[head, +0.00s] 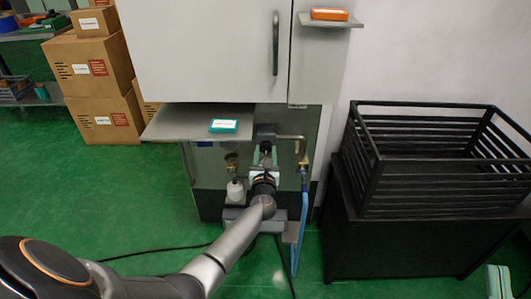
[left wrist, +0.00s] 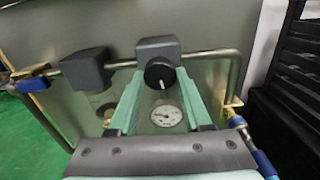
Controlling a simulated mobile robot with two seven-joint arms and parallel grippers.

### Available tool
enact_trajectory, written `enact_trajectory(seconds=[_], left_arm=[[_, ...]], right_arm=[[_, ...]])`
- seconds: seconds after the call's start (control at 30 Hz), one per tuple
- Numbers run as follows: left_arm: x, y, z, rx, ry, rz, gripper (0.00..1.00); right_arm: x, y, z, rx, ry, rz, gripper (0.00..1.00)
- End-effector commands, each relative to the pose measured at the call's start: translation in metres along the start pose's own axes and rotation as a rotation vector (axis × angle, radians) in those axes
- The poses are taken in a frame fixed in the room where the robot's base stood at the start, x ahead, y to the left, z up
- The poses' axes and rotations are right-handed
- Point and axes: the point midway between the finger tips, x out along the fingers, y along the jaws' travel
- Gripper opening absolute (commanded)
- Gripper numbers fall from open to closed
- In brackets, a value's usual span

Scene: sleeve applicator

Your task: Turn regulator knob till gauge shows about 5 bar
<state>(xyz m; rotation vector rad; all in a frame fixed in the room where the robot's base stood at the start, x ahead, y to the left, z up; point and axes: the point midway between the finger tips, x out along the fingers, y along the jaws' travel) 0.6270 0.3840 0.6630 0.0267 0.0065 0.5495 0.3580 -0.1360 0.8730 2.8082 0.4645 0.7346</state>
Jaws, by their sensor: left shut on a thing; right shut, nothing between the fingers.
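The regulator (left wrist: 158,47) is a grey block on a metal pipe, with a round black knob (left wrist: 157,70) on its front. A short white mark on the knob points down in the left wrist view. My left gripper (head: 264,152) has its teal fingers on either side of the knob and is shut on it. The white round gauge (left wrist: 166,115) shows below the knob, between the fingers. Its dial is too small to read surely. In the head view my arm and gripper hide the knob and gauge. My right gripper (head: 498,280) is shut and empty at the lower right corner.
A second grey block (left wrist: 86,68) sits on the pipe to the left. A shelf (head: 170,124) with a teal box (head: 224,126) overhangs on the left. A blue hose (head: 301,225) hangs at the right. A black rack (head: 430,160) stands further right.

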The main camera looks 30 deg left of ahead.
Motion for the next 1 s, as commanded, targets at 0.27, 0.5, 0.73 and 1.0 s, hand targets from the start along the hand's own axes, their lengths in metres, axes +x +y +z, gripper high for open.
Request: enact_trajectory(seconds=[0.27,0.5,0.73,1.0], left_arm=[[0.000,0.001,0.000,0.149,0.004,0.002,0.00],[0.000,0.001,0.000,0.367,0.004,0.002,0.00],[0.000,0.002,0.001,0.587,0.004,0.002,0.00],[0.000,0.002,0.001,0.844,0.005,0.001,0.00]], right_arm=[[-0.001,0.000,0.016,0.018,-0.067,0.000,0.00],[-0.010,-0.005,0.051,0.062,-0.212,0.009,0.00],[-0.021,-0.010,0.080,0.097,-0.336,0.008,0.00],[-0.040,-0.019,0.115,0.147,-0.503,0.005,0.00]])
